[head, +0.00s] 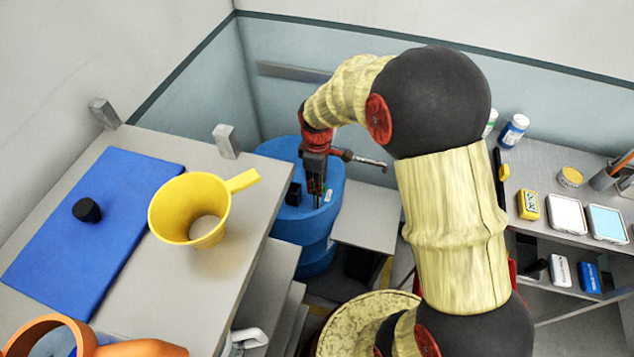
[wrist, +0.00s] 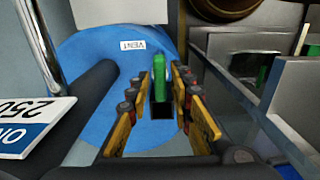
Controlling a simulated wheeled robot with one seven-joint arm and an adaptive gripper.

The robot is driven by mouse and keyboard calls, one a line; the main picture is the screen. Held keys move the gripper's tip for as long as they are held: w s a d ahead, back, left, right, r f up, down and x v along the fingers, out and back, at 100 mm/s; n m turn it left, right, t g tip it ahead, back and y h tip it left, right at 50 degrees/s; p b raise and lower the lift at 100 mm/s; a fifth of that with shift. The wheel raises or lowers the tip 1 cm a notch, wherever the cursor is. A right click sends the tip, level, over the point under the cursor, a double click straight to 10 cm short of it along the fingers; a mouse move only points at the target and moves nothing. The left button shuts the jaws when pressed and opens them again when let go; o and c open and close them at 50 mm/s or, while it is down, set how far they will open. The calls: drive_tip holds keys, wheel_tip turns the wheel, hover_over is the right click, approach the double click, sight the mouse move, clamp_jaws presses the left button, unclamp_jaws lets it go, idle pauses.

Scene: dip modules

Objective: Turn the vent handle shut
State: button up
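The vent handle is a green upright lever (wrist: 159,72) above a dark opening, on a blue drum (wrist: 85,40) with a white VENT label (wrist: 132,45). In the wrist view my gripper (wrist: 163,92) is open, one finger on each side of the lever, with gaps visible on both sides. In the head view the blue drum (head: 318,255) stands in the back corner, and my gripper (head: 316,197) points down over its top. The lever cannot be made out there. A small black fitting (head: 293,194) sits left of my gripper on the drum.
A bench (head: 245,245) at left holds a yellow funnel (head: 180,205), a blue mat (head: 130,185) and a black cap (head: 87,210). A shelf (head: 515,170) with bottles and boxes is at right. A white card (wrist: 30,128) shows at left in the wrist view.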

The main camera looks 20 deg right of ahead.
clamp_jaws()
drive_tip(key=shift+m, duration=0.3)
drive_tip(key=m+p, duration=0.2)
drive_tip(key=shift+r+m, duration=0.15)
drive_tip(key=shift+m, duration=0.25)
drive_tip(key=m+p, duration=0.2)
drive_tip(key=m, duration=0.2)
drive_tip(key=m+p, duration=0.1)
drive_tip(key=m, duration=0.5)
drive_tip(key=shift+p, duration=0.4)
drive_tip(key=shift+m+p, duration=0.55)
drive_tip(key=shift+m, duration=1.65)
